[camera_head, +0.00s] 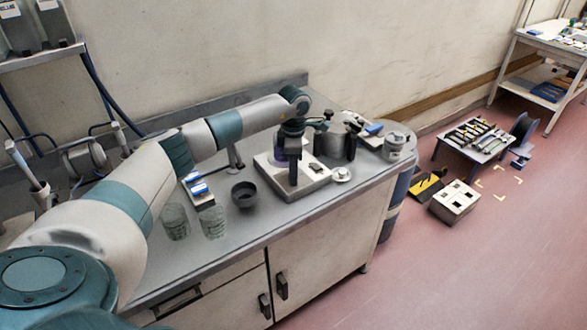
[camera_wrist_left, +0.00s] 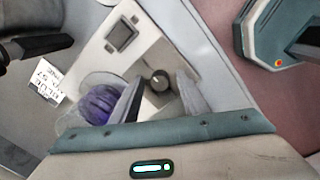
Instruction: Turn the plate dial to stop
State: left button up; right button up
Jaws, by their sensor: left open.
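The plate dial (camera_wrist_left: 160,80) is a small dark round knob with a lighter mark, on the pale front panel of a plate unit (camera_wrist_left: 115,55) in the left wrist view. My left gripper (camera_wrist_left: 161,88) is open, with one finger on each side of the dial; I cannot tell whether either finger touches it. In the head view my left gripper (camera_head: 294,178) points down over the pale plate unit (camera_head: 308,188) on the bench, hiding part of it. A clear vessel with purple contents (camera_wrist_left: 100,103) sits beside the left finger.
A dark bowl (camera_head: 244,194) and two glass beakers (camera_head: 213,222) stand left of the plate unit on the bench (camera_head: 265,228). A small round dish (camera_head: 341,174) lies at its right. A label (camera_wrist_left: 50,82) shows in the wrist view.

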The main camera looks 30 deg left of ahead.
pick_arm(q)
jog(key=c, duration=1)
grip_shut()
pick_arm(e)
jog(key=shift+s+d, duration=0.1)
jog(key=shift+d, duration=0.05)
